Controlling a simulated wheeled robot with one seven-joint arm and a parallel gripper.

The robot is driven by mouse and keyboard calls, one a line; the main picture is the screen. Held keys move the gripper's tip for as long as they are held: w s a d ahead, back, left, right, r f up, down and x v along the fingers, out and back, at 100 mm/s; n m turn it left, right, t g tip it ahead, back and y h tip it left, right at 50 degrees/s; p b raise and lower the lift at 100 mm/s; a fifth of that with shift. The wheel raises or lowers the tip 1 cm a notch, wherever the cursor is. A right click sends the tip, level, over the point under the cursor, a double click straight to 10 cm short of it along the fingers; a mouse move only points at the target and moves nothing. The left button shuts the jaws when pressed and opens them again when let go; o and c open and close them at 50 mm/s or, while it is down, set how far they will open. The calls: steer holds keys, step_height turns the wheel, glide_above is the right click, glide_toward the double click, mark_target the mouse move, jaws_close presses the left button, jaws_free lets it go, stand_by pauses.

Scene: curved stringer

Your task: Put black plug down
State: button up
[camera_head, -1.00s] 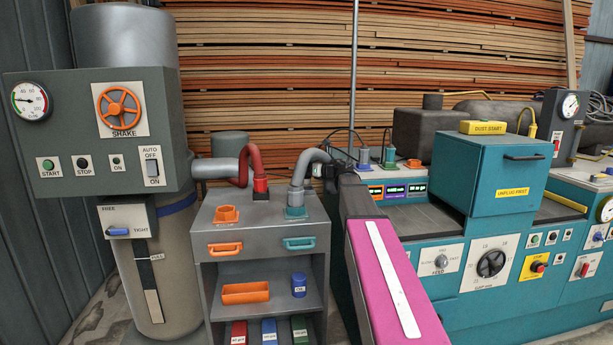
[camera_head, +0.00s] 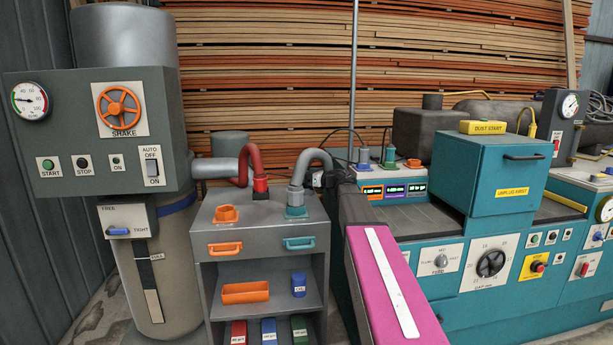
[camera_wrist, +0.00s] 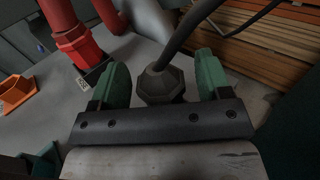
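The black plug (camera_wrist: 158,86) is a dark faceted body with a black cable (camera_wrist: 192,32) rising from its top. In the wrist view it sits between the two green fingers of my gripper (camera_wrist: 161,68). A narrow gap shows on each side of it, so the fingers look open around it. In the head view the black plug (camera_head: 317,179) shows small and dark at the right edge of the grey cabinet (camera_head: 250,240), beside the grey hose. Whether its base touches the cabinet top is hidden.
A red hose (camera_head: 259,182) and a grey hose (camera_head: 297,188) stand in fittings on the cabinet top, near an orange socket (camera_head: 226,214). The teal machine (camera_head: 480,240) stands to the right. Stacked boards (camera_head: 270,80) fill the back.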

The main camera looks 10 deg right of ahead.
steer(key=shift+s+d+r, duration=0.1)
steer(key=shift+s+r, duration=0.05)
steer(key=v, duration=1.1)
steer(key=shift+s+d, duration=0.2)
steer(key=shift+d, duration=0.05)
steer(key=shift+s, duration=0.15)
